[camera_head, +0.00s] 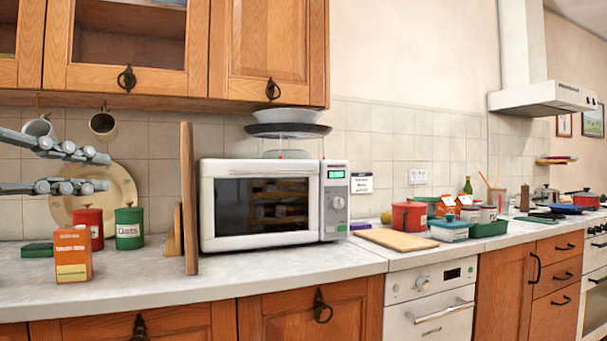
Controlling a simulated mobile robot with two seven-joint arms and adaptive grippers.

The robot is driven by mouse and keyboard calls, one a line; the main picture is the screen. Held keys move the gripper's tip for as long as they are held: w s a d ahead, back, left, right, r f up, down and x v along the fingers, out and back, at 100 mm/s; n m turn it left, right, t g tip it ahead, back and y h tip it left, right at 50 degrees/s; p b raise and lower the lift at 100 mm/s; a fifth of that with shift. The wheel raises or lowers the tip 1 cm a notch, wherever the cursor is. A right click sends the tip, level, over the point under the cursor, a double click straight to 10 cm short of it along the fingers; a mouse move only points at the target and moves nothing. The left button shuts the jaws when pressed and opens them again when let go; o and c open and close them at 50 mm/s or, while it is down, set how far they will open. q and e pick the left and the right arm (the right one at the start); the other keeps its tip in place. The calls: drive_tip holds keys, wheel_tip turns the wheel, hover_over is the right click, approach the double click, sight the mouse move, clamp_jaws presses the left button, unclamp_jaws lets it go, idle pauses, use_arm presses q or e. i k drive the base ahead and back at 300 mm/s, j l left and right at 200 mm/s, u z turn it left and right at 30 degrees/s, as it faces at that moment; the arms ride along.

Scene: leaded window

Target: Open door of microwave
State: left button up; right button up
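The white microwave (325,165) stands on the counter, with its front facing me. Its door (263,206) has a dark window and looks shut. The control panel (335,206) with a green display is on the right side of the front. My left gripper (104,172) comes in from the left edge. Its two grey fingers are spread apart with nothing between them, so it is open. It is well to the left of the microwave and touches nothing that I can see. My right gripper is not in view.
A wooden board (188,200) stands upright just left of the microwave. A red tin (91,226), a green tin (129,228) and an orange carton (73,256) stand below my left gripper. A wooden cabinet (268,50) hangs above. The counter front (200,282) is clear.

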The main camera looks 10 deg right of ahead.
sight(244, 206)
drive_tip(key=i+l, duration=1.45)
drive_tip(key=i, duration=0.25)
